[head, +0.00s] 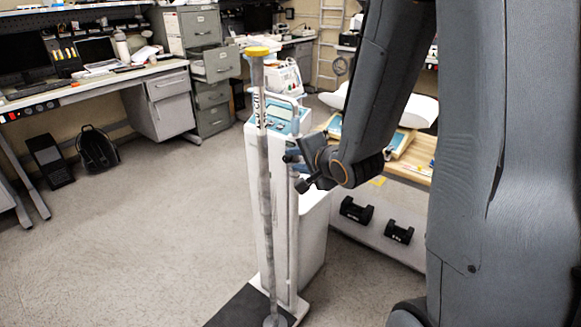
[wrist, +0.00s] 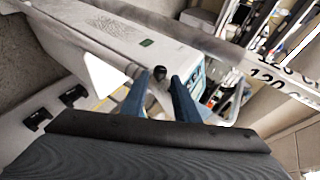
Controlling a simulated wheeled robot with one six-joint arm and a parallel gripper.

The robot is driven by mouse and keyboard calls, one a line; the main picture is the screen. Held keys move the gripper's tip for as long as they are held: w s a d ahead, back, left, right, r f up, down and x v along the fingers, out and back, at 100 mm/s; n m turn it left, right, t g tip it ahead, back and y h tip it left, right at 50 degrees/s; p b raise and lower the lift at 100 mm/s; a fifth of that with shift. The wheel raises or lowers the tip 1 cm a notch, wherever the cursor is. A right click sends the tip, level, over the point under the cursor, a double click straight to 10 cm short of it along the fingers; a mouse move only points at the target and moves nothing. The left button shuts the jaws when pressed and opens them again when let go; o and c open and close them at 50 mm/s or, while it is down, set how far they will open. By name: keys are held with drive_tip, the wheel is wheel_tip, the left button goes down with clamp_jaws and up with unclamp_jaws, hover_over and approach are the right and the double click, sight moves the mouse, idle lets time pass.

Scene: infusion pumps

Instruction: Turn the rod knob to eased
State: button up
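The scale (head: 257,170) stands upright in mid-view, with a white column and a blue-edged display. A tall grey rod (head: 265,205) with a yellow top rises in front of it. My gripper (head: 290,157) is beside the upper column, right of the rod; its blue fingers are partly hidden there. In the wrist view, a small black knob (wrist: 158,73) lies between the tips of my two blue fingers (wrist: 161,80). The fingers are apart, and I see no clear grip on the knob. The knob's mark or setting is not readable. The head view does not show the knob clearly.
A marked ruler bar (wrist: 270,78) crosses the upper right of the wrist view. Two black weights (head: 356,210) sit on a low white shelf at right. A wooden-topped bench (head: 412,165) is behind my arm.

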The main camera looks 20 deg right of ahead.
sight(289, 159)
drive_tip(key=shift+w+f+b, duration=0.3)
drive_tip(key=shift+w+b, duration=0.1)
drive_tip(key=shift+b, duration=0.3)
drive_tip(key=shift+p+x, duration=0.3)
drive_tip(key=shift+x, duration=0.85)
clamp_jaws()
